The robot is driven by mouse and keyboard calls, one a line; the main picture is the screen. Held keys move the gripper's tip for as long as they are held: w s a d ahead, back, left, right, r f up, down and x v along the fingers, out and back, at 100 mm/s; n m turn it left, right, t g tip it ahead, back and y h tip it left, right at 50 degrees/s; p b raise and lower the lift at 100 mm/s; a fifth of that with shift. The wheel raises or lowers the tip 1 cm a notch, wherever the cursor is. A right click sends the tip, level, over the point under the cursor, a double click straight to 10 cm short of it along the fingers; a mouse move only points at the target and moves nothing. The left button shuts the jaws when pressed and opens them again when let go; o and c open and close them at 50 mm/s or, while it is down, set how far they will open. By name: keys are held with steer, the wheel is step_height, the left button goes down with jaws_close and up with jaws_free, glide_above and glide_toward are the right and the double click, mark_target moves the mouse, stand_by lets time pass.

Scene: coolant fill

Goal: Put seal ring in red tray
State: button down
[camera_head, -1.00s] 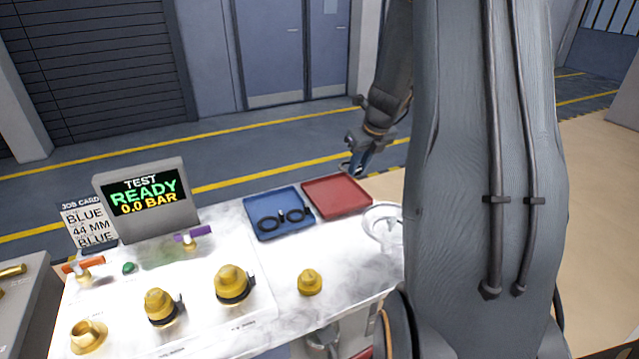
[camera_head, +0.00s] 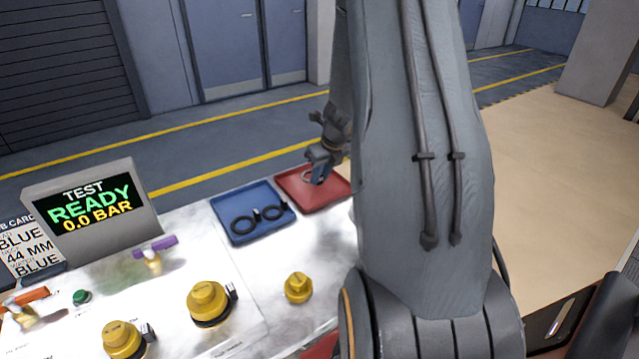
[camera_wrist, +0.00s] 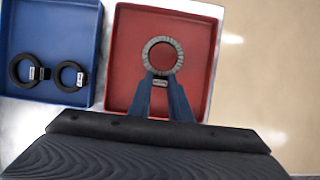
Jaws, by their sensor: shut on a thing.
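My gripper (camera_wrist: 166,100) is shut on a grey seal ring (camera_wrist: 150,48) with a small tag at its near side. In the wrist view the ring shows over the red tray (camera_wrist: 202,58), inside its outline. I cannot tell whether the ring touches the tray floor. In the head view my gripper (camera_head: 318,172) is at the red tray (camera_head: 325,199), and the ring (camera_head: 306,177) shows as a pale loop at the fingertips.
The blue tray (camera_head: 228,236) left of the red one holds two black tagged rings (camera_head: 243,226) (camera_head: 274,213). Yellow caps (camera_head: 298,288) stand on the bench top. The display (camera_head: 92,207) reads "TEST READY 0.0 BAR". Open floor lies beyond the bench.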

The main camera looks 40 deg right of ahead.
steer(key=shift+f, duration=1.2)
steer(key=shift+b, duration=0.3)
steer(key=shift+f, duration=0.2)
steer(key=c, duration=1.6)
jaws_free()
steer(key=shift+c, duration=0.2)
steer(key=shift+r, duration=0.1)
